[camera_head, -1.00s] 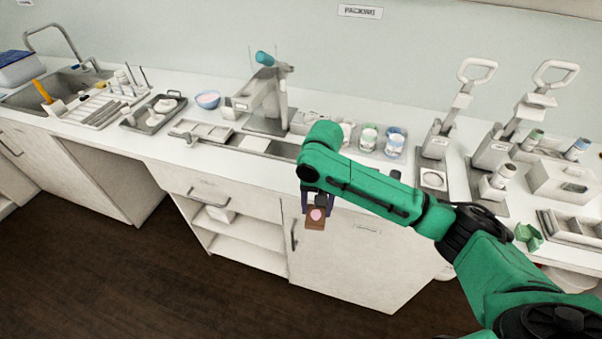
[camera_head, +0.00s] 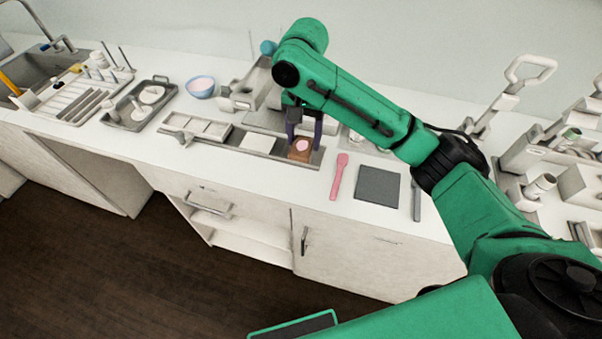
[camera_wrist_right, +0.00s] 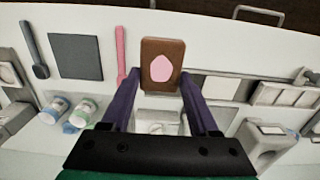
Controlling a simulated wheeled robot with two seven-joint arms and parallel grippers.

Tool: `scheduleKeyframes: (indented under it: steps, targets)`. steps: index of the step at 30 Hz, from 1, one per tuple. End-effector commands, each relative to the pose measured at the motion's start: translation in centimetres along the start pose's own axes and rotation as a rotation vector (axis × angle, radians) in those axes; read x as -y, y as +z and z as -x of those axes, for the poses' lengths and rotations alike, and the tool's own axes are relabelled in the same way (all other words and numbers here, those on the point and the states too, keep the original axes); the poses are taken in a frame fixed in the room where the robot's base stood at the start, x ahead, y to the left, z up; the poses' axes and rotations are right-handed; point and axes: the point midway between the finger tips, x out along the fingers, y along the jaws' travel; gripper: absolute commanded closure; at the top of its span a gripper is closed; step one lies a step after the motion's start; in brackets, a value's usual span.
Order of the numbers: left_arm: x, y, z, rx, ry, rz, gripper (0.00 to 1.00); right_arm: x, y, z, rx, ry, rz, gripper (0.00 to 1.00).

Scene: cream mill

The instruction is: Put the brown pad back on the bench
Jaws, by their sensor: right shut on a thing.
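The brown pad (camera_head: 300,155), a small brown block with a pink oval spot on top, is in my right gripper (camera_head: 303,138). In the right wrist view the pad (camera_wrist_right: 162,47) sits between the tips of the two purple fingers. The white bench (camera_head: 345,208) runs along the wall. The pad is over the right end of a long grey tray (camera_head: 225,148) on the bench; I cannot tell whether it touches. My left gripper is not in view.
Right of the pad lie a pink spatula (camera_head: 338,178), a dark grey square mat (camera_head: 378,186) and a grey tool (camera_head: 416,200). A blue bowl (camera_head: 201,88) and a small tray (camera_head: 141,104) stand to the left. The bench's front strip is clear.

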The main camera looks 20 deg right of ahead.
Motion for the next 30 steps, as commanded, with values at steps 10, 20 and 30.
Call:
scheduleKeyframes:
  steps: [10,20,30]
  targets:
    - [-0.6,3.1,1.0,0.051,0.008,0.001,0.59,-0.1,0.0,-9.6,0.000,0.001,-0.001,0.84]
    - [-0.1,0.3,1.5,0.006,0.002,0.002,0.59,0.0,0.0,-14.4,-0.003,-0.001,0.000,0.84]
    - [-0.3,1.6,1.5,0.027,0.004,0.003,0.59,0.0,-0.1,-14.5,-0.002,-0.001,0.000,0.09]
